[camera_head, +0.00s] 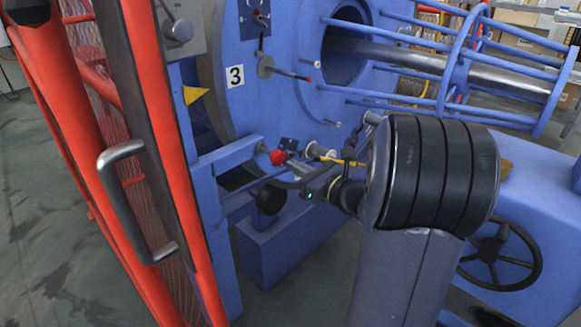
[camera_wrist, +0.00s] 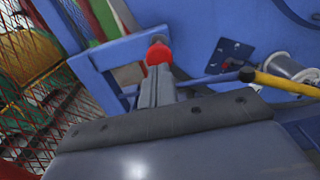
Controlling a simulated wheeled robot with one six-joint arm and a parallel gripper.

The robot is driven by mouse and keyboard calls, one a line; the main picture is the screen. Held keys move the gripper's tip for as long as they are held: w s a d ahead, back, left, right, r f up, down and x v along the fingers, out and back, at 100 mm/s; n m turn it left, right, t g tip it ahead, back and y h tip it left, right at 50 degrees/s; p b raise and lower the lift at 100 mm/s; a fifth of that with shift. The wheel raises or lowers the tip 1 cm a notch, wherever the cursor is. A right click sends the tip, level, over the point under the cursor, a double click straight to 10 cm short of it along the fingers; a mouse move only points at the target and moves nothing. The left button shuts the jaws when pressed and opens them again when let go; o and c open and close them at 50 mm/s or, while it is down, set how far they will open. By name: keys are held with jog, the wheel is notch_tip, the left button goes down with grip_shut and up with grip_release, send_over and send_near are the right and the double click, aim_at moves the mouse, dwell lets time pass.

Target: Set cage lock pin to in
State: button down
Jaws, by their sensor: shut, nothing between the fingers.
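The cage lock pin appears to be the part with a red ball knob (camera_head: 278,157) by the blue frame bracket, low on the left of the big blue disc. The knob also shows in the wrist view (camera_wrist: 158,53), at the top centre, just beyond the fingertips. My gripper (camera_head: 291,165) is shut with nothing between its fingers. Its closed fingers (camera_wrist: 157,82) point at the knob and their tips overlap its lower edge in the wrist view. I cannot tell whether they touch it.
A red mesh guard with a grey handle (camera_head: 123,170) stands close on the left. The blue disc (camera_head: 232,110) carries a plate marked 3 and a lever (camera_head: 285,70). A small metal spool (camera_wrist: 291,68) and a yellow bar (camera_wrist: 285,83) lie right of the fingers. A handwheel (camera_head: 498,255) is lower right.

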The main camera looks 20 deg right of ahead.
aim_at(281, 157)
jog(key=shift+x, duration=1.15)
jog(key=shift+w, duration=0.1)
jog(key=x, duration=0.3)
jog(key=shift+a, duration=0.15)
jog(key=shift+w+r, duration=0.15)
